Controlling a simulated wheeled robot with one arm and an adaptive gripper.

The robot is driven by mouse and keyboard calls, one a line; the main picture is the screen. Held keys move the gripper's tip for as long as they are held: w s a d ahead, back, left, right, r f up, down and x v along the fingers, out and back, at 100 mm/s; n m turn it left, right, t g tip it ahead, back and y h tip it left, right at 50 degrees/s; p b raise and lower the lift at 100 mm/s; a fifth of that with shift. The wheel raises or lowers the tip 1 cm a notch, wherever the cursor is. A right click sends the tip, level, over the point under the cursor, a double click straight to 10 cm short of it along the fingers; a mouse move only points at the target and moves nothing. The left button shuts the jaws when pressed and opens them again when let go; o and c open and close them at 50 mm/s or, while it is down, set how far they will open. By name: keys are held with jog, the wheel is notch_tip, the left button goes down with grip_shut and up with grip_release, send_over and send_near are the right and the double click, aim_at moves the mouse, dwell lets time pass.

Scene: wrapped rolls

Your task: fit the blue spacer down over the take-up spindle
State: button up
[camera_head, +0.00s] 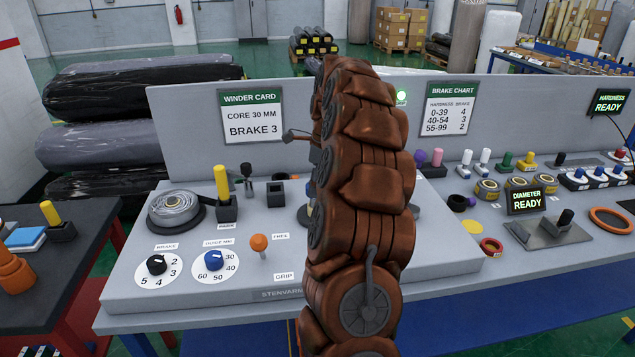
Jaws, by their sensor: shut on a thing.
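My brown segmented arm (362,190) rises through the middle of the view and covers the centre of the grey winder panel (220,280). My gripper is hidden behind the arm, so its fingers and anything in them do not show. I cannot make out the blue spacer. The take-up spindle is not visible; a sliver of a round bluish-grey part (305,216) shows at the arm's left edge, but I cannot tell what it is.
Left on the panel are a grey wound roll (175,208), a yellow-handled tool (222,187) in a holder, an orange-knobbed lever (259,243), a black dial (157,263) and a blue dial (212,257). Right are coloured pegs, rings and a diameter display (527,200).

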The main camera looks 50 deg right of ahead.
jog(key=shift+f+b, duration=0.85)
jog(key=shift+f, duration=1)
jog(key=o, duration=1)
jog(key=r, duration=0.4)
jog(key=s+r, duration=0.1)
jog(key=r, duration=0.3)
jog(key=d+r, duration=0.1)
jog(key=r, duration=0.2)
jog(key=shift+s+r, duration=0.35)
jog(key=shift+r, duration=0.05)
